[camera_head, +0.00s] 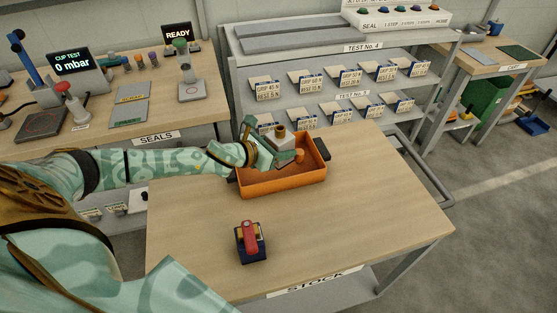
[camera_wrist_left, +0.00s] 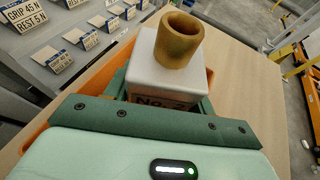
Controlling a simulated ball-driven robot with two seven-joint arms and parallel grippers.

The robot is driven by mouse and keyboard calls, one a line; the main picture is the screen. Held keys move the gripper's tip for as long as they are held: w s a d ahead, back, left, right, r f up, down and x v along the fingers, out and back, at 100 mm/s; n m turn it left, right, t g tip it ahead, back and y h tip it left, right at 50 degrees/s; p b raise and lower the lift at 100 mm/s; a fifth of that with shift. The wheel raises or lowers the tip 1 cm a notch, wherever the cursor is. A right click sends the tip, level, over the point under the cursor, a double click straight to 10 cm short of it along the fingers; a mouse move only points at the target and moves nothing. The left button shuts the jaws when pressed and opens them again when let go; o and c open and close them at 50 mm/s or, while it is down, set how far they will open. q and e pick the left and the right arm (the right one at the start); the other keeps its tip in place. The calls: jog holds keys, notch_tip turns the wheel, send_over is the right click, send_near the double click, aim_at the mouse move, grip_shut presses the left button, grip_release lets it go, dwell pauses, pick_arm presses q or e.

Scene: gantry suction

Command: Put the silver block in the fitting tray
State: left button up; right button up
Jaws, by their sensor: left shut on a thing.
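A pale silver-grey block (camera_wrist_left: 166,76) with a bronze ring-shaped cup (camera_wrist_left: 179,38) on top sits between the jaws of my left gripper (camera_wrist_left: 160,102) in the left wrist view. A label "No. 2" shows low on its near face. In the head view my left gripper (camera_head: 280,158) is shut on the block (camera_head: 284,142) at the back of an open orange tray (camera_head: 284,187). I cannot tell whether the block touches the tray's floor. A small orange piece (camera_head: 299,155) shows beside the gripper. My right gripper is out of view.
The tray stands on a wooden table (camera_head: 350,210). A dark blue item with a red lever (camera_head: 250,240) stands in front of it. Behind is a grey rack (camera_head: 330,95) with several labelled cards. A bench with displays (camera_head: 150,115) is at the left. The table's right side is clear.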

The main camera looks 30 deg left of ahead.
pick_arm(q)
jog(key=shift+w+a+f, duration=0.2)
jog(key=shift+a+f, duration=0.2)
jog(key=f+b, duration=0.1)
jog(key=f, duration=0.1)
jog(key=f+b, duration=0.1)
jog(key=shift+a+f, duration=0.2)
jog(key=shift+f, duration=0.15)
jog(key=shift+r, duration=0.1)
jog(key=o, duration=1.4)
jog(key=shift+f, duration=0.2)
